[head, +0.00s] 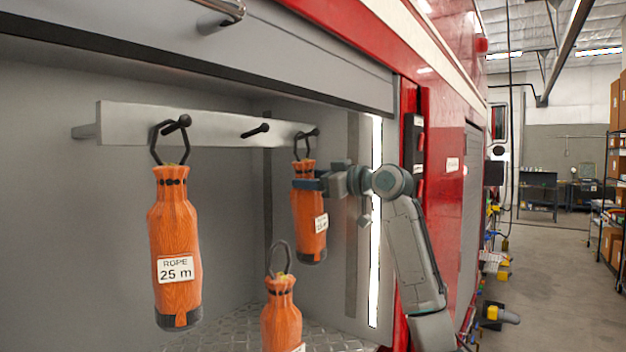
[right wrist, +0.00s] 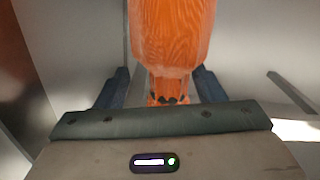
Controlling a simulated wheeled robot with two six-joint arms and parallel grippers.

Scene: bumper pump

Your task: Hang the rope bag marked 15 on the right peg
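An orange rope bag (head: 308,215) hangs in the locker, its dark loop (head: 300,147) around the right peg (head: 312,132). Its label is small and angled; I cannot read the number surely. My right gripper (head: 308,184) is at the bag's upper part, below the loop. In the right wrist view the orange bag (right wrist: 170,35) shows with its narrow neck between my two spread fingers (right wrist: 165,85), with a gap visible on the left side. The gripper looks open around it. My left gripper is not in view.
A rope bag marked 25 m (head: 174,240) hangs on the left peg (head: 178,124). The middle peg (head: 255,131) of the grey rail (head: 220,128) is bare. Another orange bag (head: 281,315) stands low in front, its label cut off.

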